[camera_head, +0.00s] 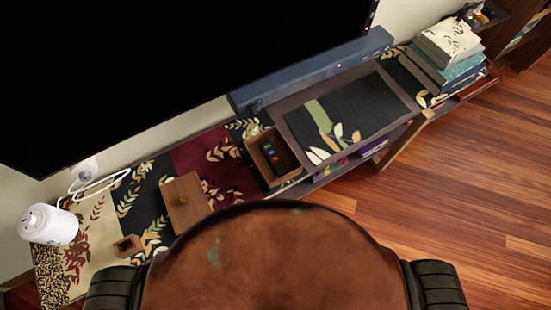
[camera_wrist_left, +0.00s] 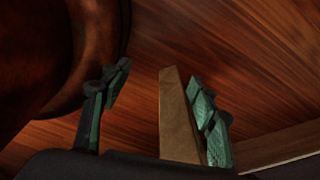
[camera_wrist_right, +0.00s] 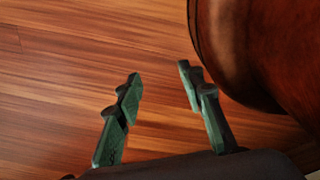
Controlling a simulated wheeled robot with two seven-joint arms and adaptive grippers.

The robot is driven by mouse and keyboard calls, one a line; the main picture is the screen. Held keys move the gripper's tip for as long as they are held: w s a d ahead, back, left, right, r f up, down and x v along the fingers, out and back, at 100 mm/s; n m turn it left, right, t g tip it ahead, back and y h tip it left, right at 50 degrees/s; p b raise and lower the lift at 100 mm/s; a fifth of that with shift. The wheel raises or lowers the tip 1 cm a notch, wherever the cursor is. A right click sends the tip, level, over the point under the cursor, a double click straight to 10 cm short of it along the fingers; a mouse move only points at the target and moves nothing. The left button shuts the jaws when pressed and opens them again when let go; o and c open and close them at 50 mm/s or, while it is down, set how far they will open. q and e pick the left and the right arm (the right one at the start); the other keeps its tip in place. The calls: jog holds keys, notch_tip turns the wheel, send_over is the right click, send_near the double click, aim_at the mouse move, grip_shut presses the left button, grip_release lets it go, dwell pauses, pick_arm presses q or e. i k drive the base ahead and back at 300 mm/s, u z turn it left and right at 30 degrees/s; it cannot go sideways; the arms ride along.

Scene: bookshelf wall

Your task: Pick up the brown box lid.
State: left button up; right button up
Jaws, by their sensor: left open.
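Neither gripper shows in the head view. My left gripper (camera_wrist_left: 158,75) is open. A tan wooden board-like piece (camera_wrist_left: 176,115) stands up between its fingers, near the right one; I cannot tell whether they touch. My right gripper (camera_wrist_right: 159,76) is open and empty over the wooden floor.
A white cylindrical device (camera_head: 48,225) and a small wooden box (camera_head: 127,246) stand at the left. A large black screen (camera_head: 180,70) and a blue soundbar (camera_head: 310,70) are behind. Stacked books (camera_head: 446,60) stand at the right. Open floor (camera_head: 460,190) lies on the right.

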aim_at(186, 201)
jog(key=u, duration=1.6)
jog(key=k, duration=0.35)
jog(key=z, duration=0.5)
jog(key=i, duration=0.25)
jog(key=z, duration=0.1)
